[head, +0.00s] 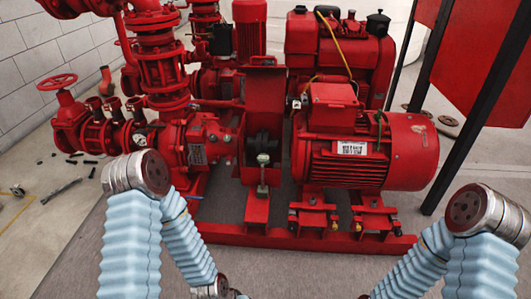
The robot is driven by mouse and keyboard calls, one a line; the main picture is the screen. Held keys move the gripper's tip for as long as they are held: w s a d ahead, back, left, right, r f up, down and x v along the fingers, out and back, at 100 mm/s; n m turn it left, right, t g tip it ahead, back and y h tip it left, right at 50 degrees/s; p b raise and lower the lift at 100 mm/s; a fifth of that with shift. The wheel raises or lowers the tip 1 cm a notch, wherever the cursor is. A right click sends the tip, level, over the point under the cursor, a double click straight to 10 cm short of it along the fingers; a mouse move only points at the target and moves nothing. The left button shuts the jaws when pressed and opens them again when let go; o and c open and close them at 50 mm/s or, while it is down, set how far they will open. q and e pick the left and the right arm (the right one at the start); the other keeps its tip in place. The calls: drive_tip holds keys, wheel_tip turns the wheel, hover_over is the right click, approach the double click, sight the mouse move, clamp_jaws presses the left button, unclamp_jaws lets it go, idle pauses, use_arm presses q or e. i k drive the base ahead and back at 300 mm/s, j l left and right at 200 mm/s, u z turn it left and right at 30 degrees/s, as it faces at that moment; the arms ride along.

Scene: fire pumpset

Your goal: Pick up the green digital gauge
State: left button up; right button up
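No object that I can clearly identify as a green digital gauge shows in the head view. A small pale green piece (263,158) sits on an upright part at the middle of the red pumpset (220,232); it is too small to tell what it is. My two arms, in light blue sleeves, come in at the lower left and lower right. They bend back down toward the bottom edge, and neither gripper's fingers show.
A red motor (400,150) stands on the right of the pumpset, with red pipes and valves (70,120) on the left. A dark post and red panel (490,70) stand at right. Loose tools (62,190) lie on the floor at left.

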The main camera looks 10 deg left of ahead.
sight(263, 158)
drive_tip(key=i+l, duration=0.2)
drive_tip(key=i+l+u, duration=0.1)
drive_tip(key=i+l, duration=0.15)
drive_tip(key=l, duration=0.2)
drive_tip(key=i+l+u, duration=0.1)
drive_tip(key=i+l, duration=0.25)
drive_tip(key=l, duration=0.3)
drive_tip(key=i+l+u, duration=0.1)
drive_tip(key=l, duration=0.25)
drive_tip(key=i, duration=0.1)
